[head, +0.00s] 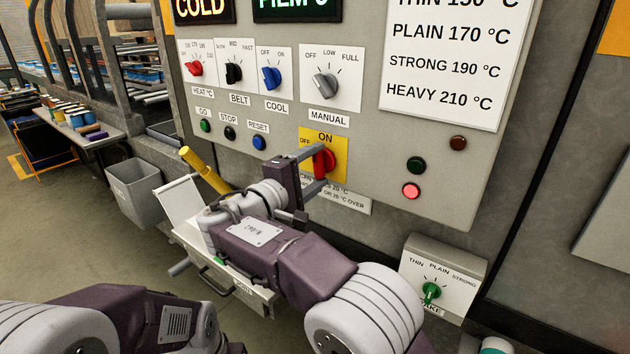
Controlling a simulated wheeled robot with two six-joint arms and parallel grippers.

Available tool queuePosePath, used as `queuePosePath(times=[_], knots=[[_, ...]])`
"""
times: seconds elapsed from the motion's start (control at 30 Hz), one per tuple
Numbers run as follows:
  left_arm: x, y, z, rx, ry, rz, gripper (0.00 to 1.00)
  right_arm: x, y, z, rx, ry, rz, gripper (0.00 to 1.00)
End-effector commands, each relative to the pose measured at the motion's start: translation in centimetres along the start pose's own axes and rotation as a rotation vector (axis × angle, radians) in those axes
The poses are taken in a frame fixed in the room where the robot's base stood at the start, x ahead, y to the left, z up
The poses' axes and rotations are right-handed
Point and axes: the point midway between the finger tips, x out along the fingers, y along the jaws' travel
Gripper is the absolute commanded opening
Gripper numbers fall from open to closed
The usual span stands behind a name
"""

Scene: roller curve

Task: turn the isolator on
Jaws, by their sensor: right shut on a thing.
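The isolator is a red rotary handle (322,163) on a yellow plate (341,146) marked OFF at the left and ON at the top, low on the grey control panel. My right gripper (318,168) is at the handle, its two fingers on either side of it, shut on it. The handle's grip looks close to upright, near the ON mark, but the fingers hide part of it. My left arm shows at the bottom left; its gripper is out of the frame.
Above the isolator are red, black, blue and grey knobs (326,85). Small push buttons (230,133) sit left of it. A red lamp (411,190) glows at right. A box with a green knob (431,291) stands lower right. A grey bin (136,188) is at left.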

Motion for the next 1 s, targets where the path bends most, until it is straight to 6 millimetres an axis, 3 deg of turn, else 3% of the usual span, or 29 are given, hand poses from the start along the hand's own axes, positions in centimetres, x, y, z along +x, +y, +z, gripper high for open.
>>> queuePosePath(times=[0.3, 0.87, 0.9, 0.97, 1.0], knots=[[1.8, 0.0, 0.2, 0.000, 0.000, 0.000, 0.36, 0.1, 0.3, 0.0, 0.127, 0.002, 0.009, 0.25], [1.9, 0.0, 0.2, 0.000, 0.000, 0.000, 0.36, 0.1, 0.5, 0.1, 0.159, 0.003, 0.009, 0.25], [1.9, 0.0, 0.2, 0.000, 0.000, 0.000, 0.36, 0.1, 0.5, 0.1, 0.159, 0.003, 0.009, 0.68], [1.9, 0.0, 0.2, 0.000, 0.000, 0.000, 0.36, 0.1, 0.5, 0.1, 0.158, 0.003, 0.009, 0.85], [1.9, 0.0, 0.2, 0.000, 0.000, 0.000, 0.36, 0.1, 0.5, 0.1, 0.157, 0.003, 0.008, 0.87]])
